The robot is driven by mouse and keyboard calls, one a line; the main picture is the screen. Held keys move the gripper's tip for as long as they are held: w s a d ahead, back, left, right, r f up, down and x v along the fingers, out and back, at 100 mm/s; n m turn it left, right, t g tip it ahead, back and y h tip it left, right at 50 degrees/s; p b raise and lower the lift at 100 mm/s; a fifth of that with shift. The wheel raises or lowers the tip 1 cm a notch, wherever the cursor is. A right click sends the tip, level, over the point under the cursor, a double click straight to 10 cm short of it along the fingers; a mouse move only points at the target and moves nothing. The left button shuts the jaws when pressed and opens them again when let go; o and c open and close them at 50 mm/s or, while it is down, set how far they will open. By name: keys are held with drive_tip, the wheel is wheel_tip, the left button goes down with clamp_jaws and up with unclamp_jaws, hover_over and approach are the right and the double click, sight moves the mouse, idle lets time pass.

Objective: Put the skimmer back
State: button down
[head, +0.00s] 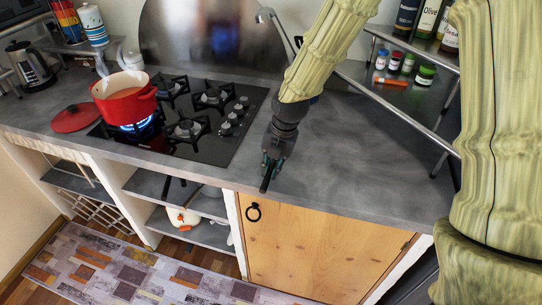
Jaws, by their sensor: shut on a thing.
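My gripper (271,165) hangs over the front part of the grey counter, right of the hob, pointing down. It is shut on a thin dark piece, which I take to be the handle of the skimmer (266,183). This piece sticks out below the fingertips near the counter's front edge. The rest of the skimmer is not clearly visible, and I cannot tell whether it touches the counter.
A red pot (125,97) stands over a lit blue burner on the black hob (215,145); its red lid (75,118) lies left. A metal corner shelf (425,95) holds jars and bottles at right. The counter (345,165) right of my gripper is clear.

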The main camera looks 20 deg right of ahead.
drive_tip(key=w, duration=0.1)
drive_tip(key=w+d+p, duration=0.1)
drive_tip(key=w, duration=0.3)
drive_tip(key=shift+w+d+f, duration=0.15)
drive_tip(key=shift+d, duration=0.25)
drive_tip(key=shift+w+f+p, duration=0.2)
drive_tip(key=shift+p, duration=0.3)
drive_tip(key=shift+f+p, duration=0.8)
drive_tip(key=shift+f, duration=0.65)
drive_tip(key=c, duration=1.4)
unclamp_jaws()
drive_tip(key=shift+c, duration=0.2)
drive_tip(key=shift+w+f+b, duration=0.1)
drive_tip(key=shift+f+b, duration=0.1)
drive_tip(key=shift+b, duration=0.2)
drive_tip(key=shift+s+d+r+b, duration=0.25)
drive_tip(key=shift+r+b, duration=0.3)
drive_tip(key=shift+r, duration=1.25)
drive_tip(key=shift+s+d+r+b, duration=0.25)
drive_tip(key=shift+r+b, duration=0.25)
drive_tip(key=shift+r, duration=1.25)
drive_tip(key=shift+s+d+r+b, duration=0.25)
drive_tip(key=shift+r+b, duration=0.3)
drive_tip(key=shift+r, duration=1.25)
